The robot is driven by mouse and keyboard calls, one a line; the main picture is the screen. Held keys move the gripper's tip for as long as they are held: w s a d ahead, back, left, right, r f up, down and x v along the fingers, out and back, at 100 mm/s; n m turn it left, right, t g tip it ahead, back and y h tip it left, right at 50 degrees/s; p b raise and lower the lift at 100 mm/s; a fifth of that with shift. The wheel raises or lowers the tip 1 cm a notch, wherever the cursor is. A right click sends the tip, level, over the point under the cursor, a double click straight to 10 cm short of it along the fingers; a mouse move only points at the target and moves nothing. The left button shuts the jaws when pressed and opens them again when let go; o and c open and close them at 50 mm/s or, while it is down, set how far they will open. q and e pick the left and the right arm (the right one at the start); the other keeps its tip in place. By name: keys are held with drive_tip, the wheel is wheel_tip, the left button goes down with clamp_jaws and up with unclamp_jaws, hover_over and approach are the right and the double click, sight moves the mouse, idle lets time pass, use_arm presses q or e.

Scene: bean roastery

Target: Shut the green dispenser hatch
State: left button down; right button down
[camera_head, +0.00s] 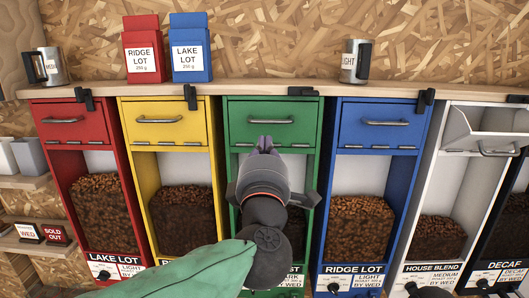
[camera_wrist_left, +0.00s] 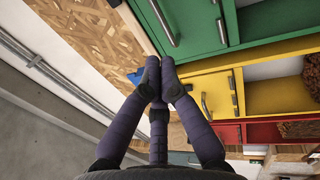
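The green dispenser (camera_head: 228,140) stands in the middle of the row. Its green hatch (camera_head: 240,112) has a metal bar handle (camera_head: 271,120) and looks flush with the front, with no tilt that I can see. A black catch (camera_head: 302,91) above it lies sideways. My left gripper (camera_head: 264,143) is in front of the hatch's lower edge, below the handle, with its fingers together and nothing between them. In the left wrist view, the fingertips (camera_wrist_left: 160,75) meet, and the green hatch (camera_wrist_left: 195,22) is beyond them at the top. Contact is unclear. My right gripper is in neither view.
Red (camera_head: 70,130), yellow (camera_head: 165,133) and blue (camera_head: 380,133) hatches look shut, their catches hanging down. The white hatch (camera_head: 485,125) is tilted open. The shelf (camera_head: 250,89) above bears two bags and two mugs, including the right mug (camera_head: 350,62).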

sight(264, 121)
use_arm(q)
drive_tip(key=p+x, duration=0.2)
drive_tip(key=x, duration=0.5)
drive_tip(key=shift+w, duration=0.35)
drive_tip(key=shift+w+a+r, duration=0.1)
drive_tip(key=shift+w+r, duration=0.3)
drive_tip(key=shift+r, duration=0.1)
drive_tip(key=shift+s+r, duration=0.1)
drive_tip(key=shift+s, duration=0.05)
drive_tip(key=shift+a, duration=0.1)
